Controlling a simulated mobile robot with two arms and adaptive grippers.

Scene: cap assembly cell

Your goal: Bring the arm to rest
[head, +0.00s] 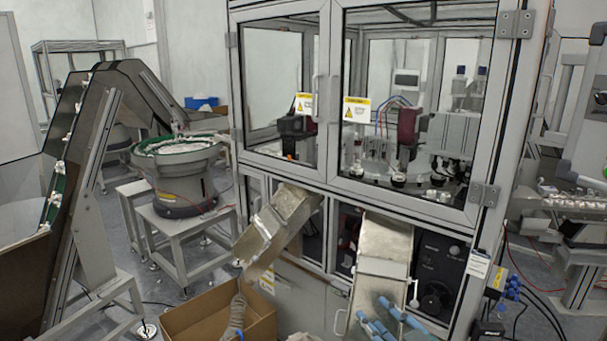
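I cannot make out my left gripper anywhere in the head view. I cannot pick out my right gripper clearly either, so its opening and anything it holds cannot be told. Several light blue cylindrical pieces (386,305) show at the lower end of the right metal chute (385,240), near the bottom edge. A grey ribbed shape (237,315) shows in the cardboard box (195,308); I cannot tell what it is.
A glazed assembly cabinet (350,185) fills the middle. The left metal chute (270,230) slopes down toward the box. A bowl feeder (180,165) on a stand and an inclined conveyor (110,90) are on the left. More equipment stands at the right edge (580,205).

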